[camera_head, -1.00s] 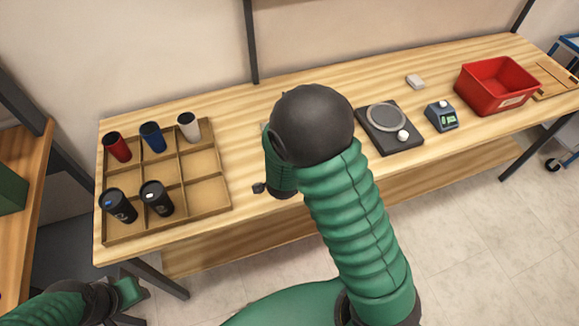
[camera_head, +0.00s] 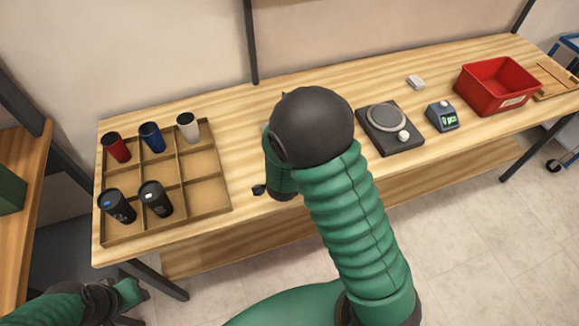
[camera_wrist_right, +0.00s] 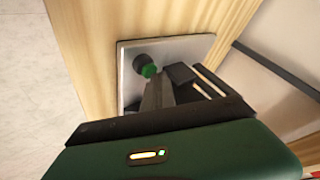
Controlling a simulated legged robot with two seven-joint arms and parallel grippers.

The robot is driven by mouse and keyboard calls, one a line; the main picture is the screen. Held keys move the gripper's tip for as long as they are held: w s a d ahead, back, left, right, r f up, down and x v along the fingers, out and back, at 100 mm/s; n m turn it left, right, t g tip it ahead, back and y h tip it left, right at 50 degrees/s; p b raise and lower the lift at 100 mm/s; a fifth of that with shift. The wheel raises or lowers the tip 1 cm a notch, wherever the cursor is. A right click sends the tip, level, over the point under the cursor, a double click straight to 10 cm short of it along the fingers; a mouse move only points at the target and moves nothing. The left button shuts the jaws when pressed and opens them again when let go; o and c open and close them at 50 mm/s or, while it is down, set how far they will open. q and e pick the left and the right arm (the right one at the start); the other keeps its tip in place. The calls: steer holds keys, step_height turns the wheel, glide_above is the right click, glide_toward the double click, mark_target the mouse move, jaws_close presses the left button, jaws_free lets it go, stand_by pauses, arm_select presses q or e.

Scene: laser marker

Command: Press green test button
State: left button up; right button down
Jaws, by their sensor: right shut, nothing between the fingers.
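The green test button (camera_wrist_right: 149,71) shows in the right wrist view, beside a dark round part (camera_wrist_right: 140,61) on a pale plate (camera_wrist_right: 195,48) that lies on the wooden table. My right gripper (camera_wrist_right: 163,84) is shut and empty, with its fingertips close by the button. I cannot tell whether they touch it. In the head view my right forearm and wrist hide the plate and button almost wholly; a small dark piece (camera_head: 259,190) shows left of the wrist. My left gripper (camera_head: 137,297) is low at the left, off the table's front edge, and its jaw state is unclear.
A wooden divided tray (camera_head: 203,163) with several cups stands on the table's left.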

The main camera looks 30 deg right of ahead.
steer(key=shift+f, duration=0.2)
steer(key=shift+r, duration=0.1)
steer(key=shift+r+p, duration=0.8)
steer(key=shift+r, duration=0.05)
step_height(320, 180, up, 5)
steer(key=p, duration=0.5)
steer(key=shift+r, duration=0.1)
stand_by(0.4)
